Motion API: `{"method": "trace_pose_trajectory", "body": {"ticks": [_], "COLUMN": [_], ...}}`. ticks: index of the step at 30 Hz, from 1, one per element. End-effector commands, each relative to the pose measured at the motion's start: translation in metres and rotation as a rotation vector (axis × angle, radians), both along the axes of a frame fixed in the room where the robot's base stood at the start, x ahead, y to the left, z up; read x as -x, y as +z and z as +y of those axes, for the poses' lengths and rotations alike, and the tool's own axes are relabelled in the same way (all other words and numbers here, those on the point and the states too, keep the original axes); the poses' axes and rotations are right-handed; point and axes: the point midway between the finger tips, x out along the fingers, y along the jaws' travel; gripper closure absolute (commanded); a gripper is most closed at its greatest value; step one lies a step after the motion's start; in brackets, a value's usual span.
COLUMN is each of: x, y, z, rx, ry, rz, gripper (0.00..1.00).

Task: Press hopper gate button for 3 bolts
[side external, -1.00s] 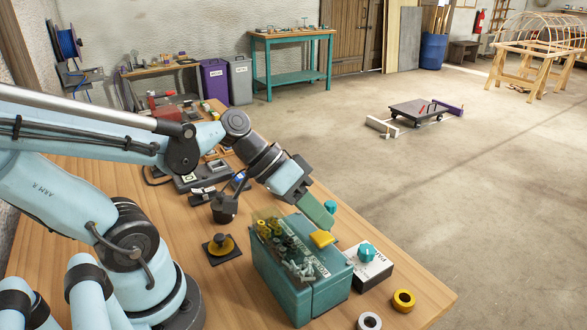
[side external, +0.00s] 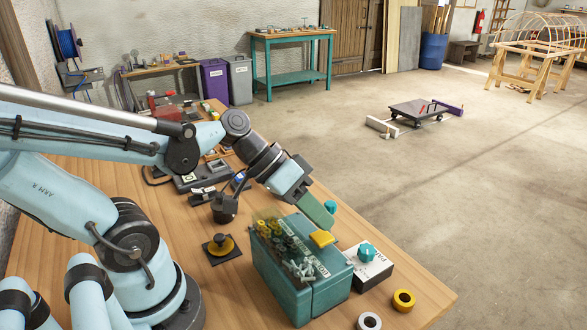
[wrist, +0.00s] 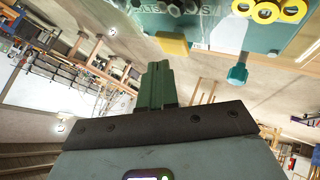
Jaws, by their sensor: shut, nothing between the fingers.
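The teal hopper (side external: 335,283) stands on the wooden bench, with yellow, dark and pale metal parts under its clear top. A yellow button (side external: 322,238) sits at its upper right edge and also shows in the wrist view (wrist: 172,44). My gripper (side external: 324,220) is shut and empty, its green fingers pointing down toward the button. The fingertips (wrist: 157,68) appear just short of the button in the wrist view; I cannot tell whether they touch it. A teal knob (wrist: 237,76) is to the right there. The lettering on the hopper is only partly readable.
A white box with a teal knob (side external: 366,252) stands right of the hopper.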

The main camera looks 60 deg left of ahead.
Motion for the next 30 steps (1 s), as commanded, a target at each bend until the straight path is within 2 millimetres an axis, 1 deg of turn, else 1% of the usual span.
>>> {"method": "trace_pose_trajectory", "body": {"ticks": [20, 30], "x": [-0.0001, -0.0001], "y": [-0.0003, -0.0085], "z": [0.0001, 0.0002], "rx": [0.000, 0.000], "ry": [0.000, 0.000], "rz": [0.000, 0.000], "gripper": [1.00, 1.00]}}
